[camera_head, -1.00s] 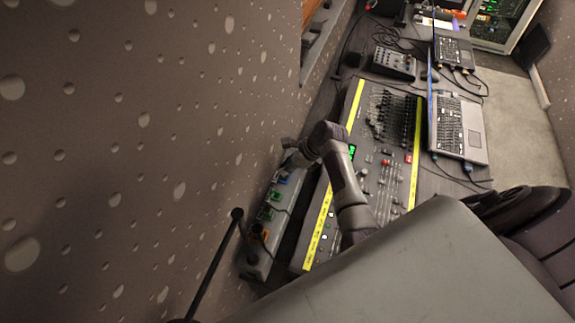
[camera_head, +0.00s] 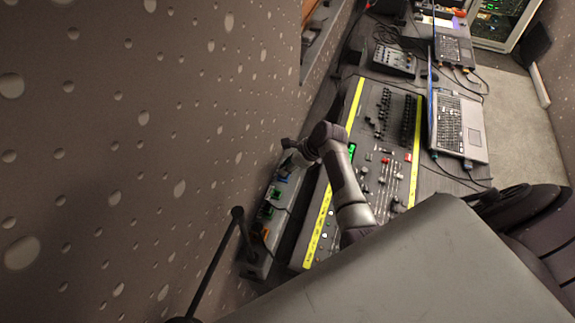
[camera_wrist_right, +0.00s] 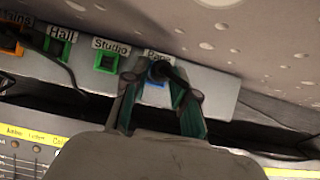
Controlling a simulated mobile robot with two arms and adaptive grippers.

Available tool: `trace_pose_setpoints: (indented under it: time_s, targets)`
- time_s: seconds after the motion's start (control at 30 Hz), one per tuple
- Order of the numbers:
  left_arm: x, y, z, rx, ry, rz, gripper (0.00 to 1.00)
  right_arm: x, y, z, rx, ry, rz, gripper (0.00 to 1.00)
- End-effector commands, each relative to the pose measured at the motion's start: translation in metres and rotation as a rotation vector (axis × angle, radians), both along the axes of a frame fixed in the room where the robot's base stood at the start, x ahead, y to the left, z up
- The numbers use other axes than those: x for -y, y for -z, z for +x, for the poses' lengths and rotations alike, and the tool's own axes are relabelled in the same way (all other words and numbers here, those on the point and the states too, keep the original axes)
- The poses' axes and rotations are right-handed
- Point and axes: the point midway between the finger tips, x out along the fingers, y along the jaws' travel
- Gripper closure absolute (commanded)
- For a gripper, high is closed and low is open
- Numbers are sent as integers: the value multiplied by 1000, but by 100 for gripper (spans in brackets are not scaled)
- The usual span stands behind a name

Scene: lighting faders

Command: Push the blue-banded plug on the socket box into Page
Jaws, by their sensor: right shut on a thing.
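The grey socket box (camera_head: 255,268) stands along the wall, left of the mixing desk. In the right wrist view, the box (camera_wrist_right: 212,88) has a row of labelled sockets: an orange one at the left end, then green Hall (camera_wrist_right: 58,45), green Studio (camera_wrist_right: 106,62) and blue Page (camera_wrist_right: 155,82). A dark plug (camera_wrist_right: 162,70) is at Page, between the fingers of my right gripper (camera_wrist_right: 160,95), which is shut on it. Its blue band cannot be told from the socket's blue. In the head view my right gripper (camera_head: 287,162) is over the far part of the box. My left gripper is not in view.
The mixing desk (camera_head: 355,105) with yellow edge strips lies right of the box, under my right arm. A laptop (camera_head: 460,125) and a small controller (camera_head: 394,61) stand beyond. A dark cable (camera_wrist_right: 68,72) runs from the orange socket. The patterned wall (camera_head: 130,150) is close on the left.

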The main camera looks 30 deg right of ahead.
Motion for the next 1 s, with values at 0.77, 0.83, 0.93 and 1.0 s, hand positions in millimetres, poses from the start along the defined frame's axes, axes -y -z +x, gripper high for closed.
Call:
trace_pose_setpoints:
  time_s: [0.77, 0.83, 0.93, 1.0]
  targets:
    - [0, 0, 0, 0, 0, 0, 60, 0, 9, 0, 0, 0, 0, 100]
    - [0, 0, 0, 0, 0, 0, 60, 0, 9, 0, 0, 0, 0, 100]
    - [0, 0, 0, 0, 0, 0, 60, 0, 9, 0, 0, 0, 0, 100]
    - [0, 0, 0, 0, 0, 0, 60, 0, 9, 0, 0, 0, 0, 100]
